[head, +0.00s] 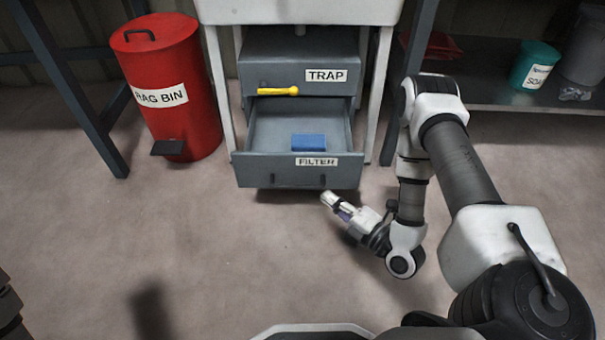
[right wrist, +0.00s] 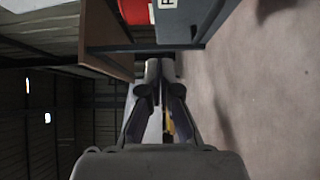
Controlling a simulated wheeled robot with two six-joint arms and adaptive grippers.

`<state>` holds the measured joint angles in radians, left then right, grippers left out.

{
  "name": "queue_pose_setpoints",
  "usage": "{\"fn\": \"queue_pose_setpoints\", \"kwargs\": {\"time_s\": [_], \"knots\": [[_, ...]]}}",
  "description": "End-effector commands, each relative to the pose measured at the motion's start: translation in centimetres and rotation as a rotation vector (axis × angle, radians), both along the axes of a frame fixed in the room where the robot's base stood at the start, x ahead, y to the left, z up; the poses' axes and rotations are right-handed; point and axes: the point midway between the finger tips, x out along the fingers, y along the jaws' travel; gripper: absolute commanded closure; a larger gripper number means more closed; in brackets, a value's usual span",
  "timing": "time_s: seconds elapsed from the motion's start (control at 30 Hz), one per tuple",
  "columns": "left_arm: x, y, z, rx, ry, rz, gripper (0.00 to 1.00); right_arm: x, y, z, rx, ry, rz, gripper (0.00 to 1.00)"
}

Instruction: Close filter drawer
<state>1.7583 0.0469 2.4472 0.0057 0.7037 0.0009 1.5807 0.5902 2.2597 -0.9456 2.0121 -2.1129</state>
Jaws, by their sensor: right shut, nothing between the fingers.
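The grey filter drawer (head: 275,173), labelled FILTER, is the lower drawer under a white-framed stand and is pulled open. A blue block (head: 308,142) lies inside it. Above it, the trap drawer (head: 265,72), labelled TRAP, has a yellow handle and looks shut. My right gripper (head: 328,199) is shut and empty, just below and in front of the filter drawer's right front corner. I cannot tell whether it touches the front. In the right wrist view the closed fingers (right wrist: 160,80) point at a grey surface. My left gripper is not in view.
A red rag bin (head: 176,84) with a black pedal stands left of the drawers. A low shelf (head: 495,92) at the right holds a teal tub (head: 535,66). The floor (head: 200,240) in front of the drawers is clear.

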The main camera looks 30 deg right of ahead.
Motion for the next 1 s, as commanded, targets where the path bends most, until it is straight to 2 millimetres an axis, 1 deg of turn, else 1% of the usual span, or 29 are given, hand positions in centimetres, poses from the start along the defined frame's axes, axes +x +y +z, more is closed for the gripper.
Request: {"fn": "queue_pose_setpoints", "kwargs": {"time_s": [0.03, 0.1, 0.13, 0.2, 0.4, 0.43, 0.47, 0.5, 0.57, 0.63, 0.8, 1.0], "knots": [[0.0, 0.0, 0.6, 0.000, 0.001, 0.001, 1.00, 0.6, 0.3, 0.5, -0.001, -0.001, 0.006, 1.00], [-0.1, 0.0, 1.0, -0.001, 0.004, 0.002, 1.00, 1.7, 0.6, 0.6, -0.001, -0.001, 0.007, 1.00], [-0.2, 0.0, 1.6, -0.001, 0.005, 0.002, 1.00, 2.2, 0.8, 0.8, -0.002, -0.001, 0.008, 1.00], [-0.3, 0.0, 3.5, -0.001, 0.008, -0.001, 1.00, 3.6, 1.1, 1.3, -0.004, 0.001, 0.010, 1.00], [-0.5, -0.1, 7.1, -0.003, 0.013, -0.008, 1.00, 6.6, 1.9, 1.3, 0.001, 0.001, 0.008, 1.00], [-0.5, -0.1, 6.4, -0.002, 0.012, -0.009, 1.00, 7.2, 2.0, 0.6, 0.001, -0.001, 0.005, 1.00], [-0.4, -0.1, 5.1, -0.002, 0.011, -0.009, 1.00, 7.8, 2.1, -0.1, 0.002, -0.001, 0.005, 1.00], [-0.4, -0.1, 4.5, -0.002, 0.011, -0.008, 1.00, 8.5, 2.2, -0.3, 0.002, -0.001, 0.004, 1.00], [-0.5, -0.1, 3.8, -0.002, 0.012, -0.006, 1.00, 9.5, 2.4, -0.2, 0.002, -0.001, 0.004, 1.00], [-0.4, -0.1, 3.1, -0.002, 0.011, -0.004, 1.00, 10.5, 1.4, -0.3, 0.002, -0.001, -0.002, 1.00], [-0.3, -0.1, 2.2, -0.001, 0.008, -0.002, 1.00, 12.2, 0.4, 0.0, 0.002, 0.000, 0.001, 1.00], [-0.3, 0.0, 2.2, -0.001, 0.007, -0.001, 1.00, 12.6, 0.2, 0.2, 0.002, 0.004, 0.003, 1.00]]}}
